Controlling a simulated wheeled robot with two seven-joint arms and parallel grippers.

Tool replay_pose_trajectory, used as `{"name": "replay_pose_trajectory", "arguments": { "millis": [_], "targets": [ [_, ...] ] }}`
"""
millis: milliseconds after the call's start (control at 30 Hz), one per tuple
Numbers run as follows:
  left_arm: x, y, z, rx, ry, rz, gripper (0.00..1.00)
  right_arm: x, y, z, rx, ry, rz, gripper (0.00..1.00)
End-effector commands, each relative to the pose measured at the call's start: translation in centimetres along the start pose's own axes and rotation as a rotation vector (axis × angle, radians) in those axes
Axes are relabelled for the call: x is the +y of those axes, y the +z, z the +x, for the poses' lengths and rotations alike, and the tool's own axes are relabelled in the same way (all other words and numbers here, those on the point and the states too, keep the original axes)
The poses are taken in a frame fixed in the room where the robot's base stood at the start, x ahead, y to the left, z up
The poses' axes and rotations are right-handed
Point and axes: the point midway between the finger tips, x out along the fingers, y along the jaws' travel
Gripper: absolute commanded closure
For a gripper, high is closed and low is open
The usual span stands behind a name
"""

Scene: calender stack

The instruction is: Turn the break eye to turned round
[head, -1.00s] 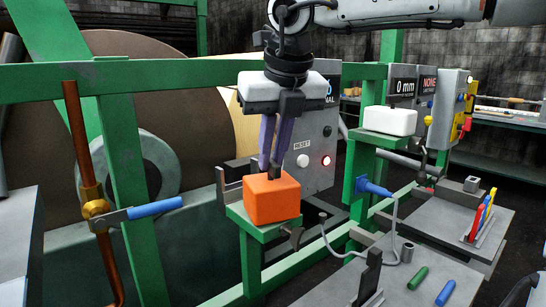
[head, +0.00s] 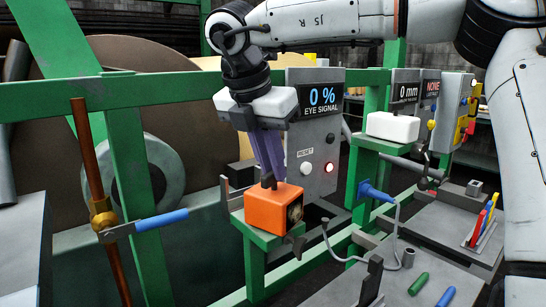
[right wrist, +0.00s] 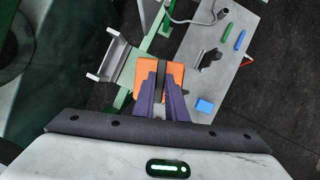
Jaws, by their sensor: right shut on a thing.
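The break eye is an orange box (head: 268,210) on a small green bracket (head: 262,240). One face, toward the right in the head view, carries a dark round lens (head: 294,210). My right gripper (head: 267,183) comes down from above, its purple fingers shut on the box's top part. In the right wrist view the orange box (right wrist: 172,76) shows on both sides of the fingers (right wrist: 162,92). The display (head: 323,96) above reads 0 % EYE SIGNAL. My left gripper is not in view.
A blue-handled valve (head: 160,221) is at left. A bench (head: 400,280) with green and blue sticks lies at front right.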

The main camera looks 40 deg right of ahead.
Motion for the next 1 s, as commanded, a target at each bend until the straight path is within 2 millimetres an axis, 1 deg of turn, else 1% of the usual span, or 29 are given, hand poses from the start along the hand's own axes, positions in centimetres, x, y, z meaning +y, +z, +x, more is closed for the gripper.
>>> {"name": "replay_pose_trajectory", "arguments": {
  "millis": [33,133,400,633,1000],
  "targets": [
    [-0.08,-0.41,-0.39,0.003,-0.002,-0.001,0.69,0.08,0.09,-0.24,0.001,-0.016,0.035,1.00],
    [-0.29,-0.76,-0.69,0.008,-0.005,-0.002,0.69,0.13,0.08,-0.23,0.001,-0.044,0.103,1.00],
    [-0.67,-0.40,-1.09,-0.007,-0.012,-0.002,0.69,0.24,0.06,-0.14,0.001,-0.095,0.232,1.00],
    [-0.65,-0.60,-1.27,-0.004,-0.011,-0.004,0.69,0.26,0.04,-0.05,0.001,-0.114,0.280,1.00],
    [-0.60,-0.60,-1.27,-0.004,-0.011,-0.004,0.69,0.25,0.01,0.00,0.002,-0.117,0.287,1.00]
  ]
}}
